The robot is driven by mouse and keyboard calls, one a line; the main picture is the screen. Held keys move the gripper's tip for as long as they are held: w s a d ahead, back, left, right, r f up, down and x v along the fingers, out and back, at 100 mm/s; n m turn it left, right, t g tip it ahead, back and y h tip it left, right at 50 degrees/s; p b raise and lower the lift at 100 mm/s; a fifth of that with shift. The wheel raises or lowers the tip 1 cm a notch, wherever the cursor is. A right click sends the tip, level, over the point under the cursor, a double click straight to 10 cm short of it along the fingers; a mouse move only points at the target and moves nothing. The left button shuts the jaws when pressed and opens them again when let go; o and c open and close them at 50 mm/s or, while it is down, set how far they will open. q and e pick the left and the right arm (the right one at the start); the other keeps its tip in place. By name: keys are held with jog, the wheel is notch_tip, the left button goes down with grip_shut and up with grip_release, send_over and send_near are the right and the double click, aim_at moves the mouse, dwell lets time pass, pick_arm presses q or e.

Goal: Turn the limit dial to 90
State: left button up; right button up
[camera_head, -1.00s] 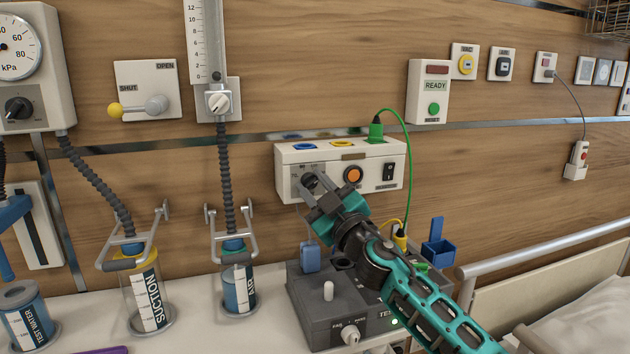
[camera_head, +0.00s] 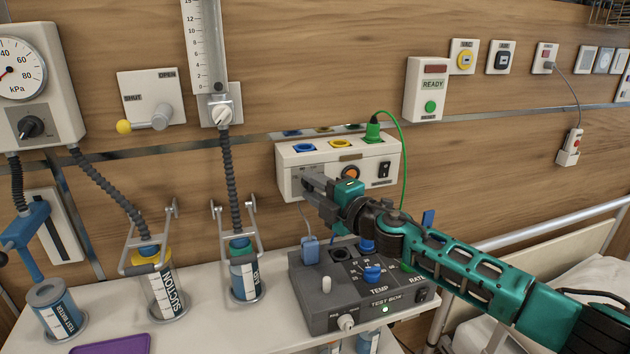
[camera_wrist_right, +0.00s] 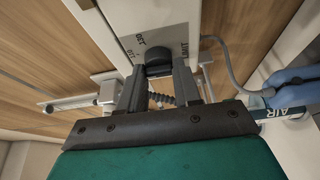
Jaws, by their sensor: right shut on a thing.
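The limit dial (camera_wrist_right: 158,61) is a dark round knob on a white panel, seen in the right wrist view between the fingers of my right gripper (camera_wrist_right: 159,82). The fingers are shut on its sides. Lettering around it reads partly as LIMIT; the value it points at cannot be read. In the head view my right gripper (camera_head: 312,188) reaches from the right to the lower left of the white wall box (camera_head: 295,160), and its fingers hide the dial. My left gripper is not in view.
The wall box also carries an orange button (camera_head: 350,172), a black rocker switch (camera_head: 384,170) and a green plug (camera_head: 373,132) with a cable. A grey test box (camera_head: 322,312) stands below my right arm. Suction jars (camera_head: 166,296) stand left on the shelf.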

jog(key=shift+n+g+h, duration=0.5)
jog(key=shift+n+h, duration=0.3)
jog(key=shift+n, duration=1.2)
jog(key=o, duration=1.1)
jog(key=shift+c, duration=0.2)
jog(key=v, duration=1.3)
jog(key=shift+r, duration=0.15)
